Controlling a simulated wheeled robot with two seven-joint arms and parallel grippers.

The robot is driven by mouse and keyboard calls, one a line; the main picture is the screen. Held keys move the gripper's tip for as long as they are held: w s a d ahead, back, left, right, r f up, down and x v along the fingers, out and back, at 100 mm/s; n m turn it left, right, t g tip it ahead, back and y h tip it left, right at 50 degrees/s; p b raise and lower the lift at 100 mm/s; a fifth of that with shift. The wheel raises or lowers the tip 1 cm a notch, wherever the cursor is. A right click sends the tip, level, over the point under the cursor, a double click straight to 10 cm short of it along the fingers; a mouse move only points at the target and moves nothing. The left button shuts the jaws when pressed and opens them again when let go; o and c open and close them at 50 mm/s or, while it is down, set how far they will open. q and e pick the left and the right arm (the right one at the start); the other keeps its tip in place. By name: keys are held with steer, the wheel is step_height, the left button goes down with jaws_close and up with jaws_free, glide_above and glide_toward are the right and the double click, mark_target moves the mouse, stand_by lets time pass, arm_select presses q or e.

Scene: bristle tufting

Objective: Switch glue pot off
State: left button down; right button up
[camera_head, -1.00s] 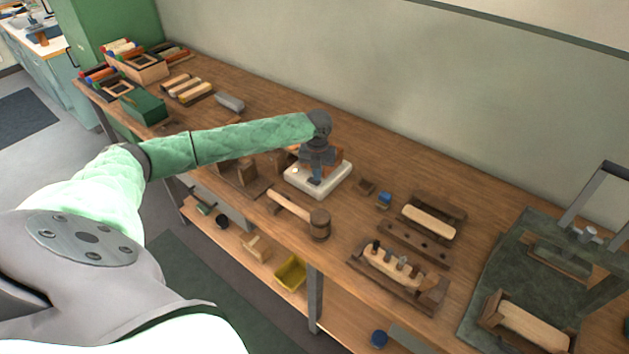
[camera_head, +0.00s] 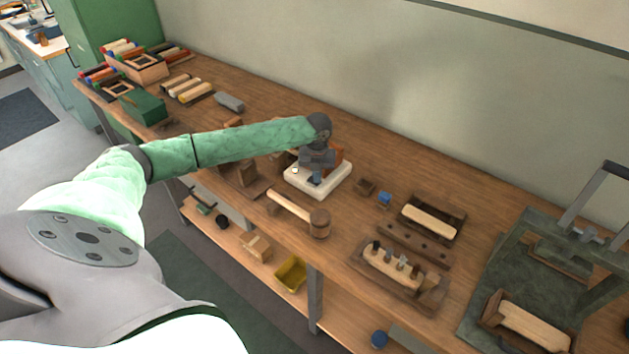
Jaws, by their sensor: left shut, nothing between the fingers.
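The glue pot's white base (camera_head: 331,186) stands on the wooden bench near the middle of the view. An orange-brown part (camera_head: 336,157) shows behind my gripper; the rest of the pot is mostly hidden. A small pale round knob (camera_head: 295,171) sits at the left corner of the base. My left gripper (camera_head: 315,178) is shut and empty, pointing down at the front part of the base. I cannot tell whether its fingertips touch it. My right gripper is not in view.
A wooden mallet (camera_head: 318,223) lies just in front of the base. A small blue item (camera_head: 384,198) and brush blocks (camera_head: 428,222) are to the right. A green press-like frame (camera_head: 550,270) stands at far right. Wooden blocks (camera_head: 246,173) are to the left.

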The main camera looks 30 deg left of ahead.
arm_select(q)
steer(key=shift+f, duration=0.2)
steer(key=shift+s+r, duration=0.1)
steer(key=shift+r+p, duration=2.95)
steer(key=shift+r, duration=0.5)
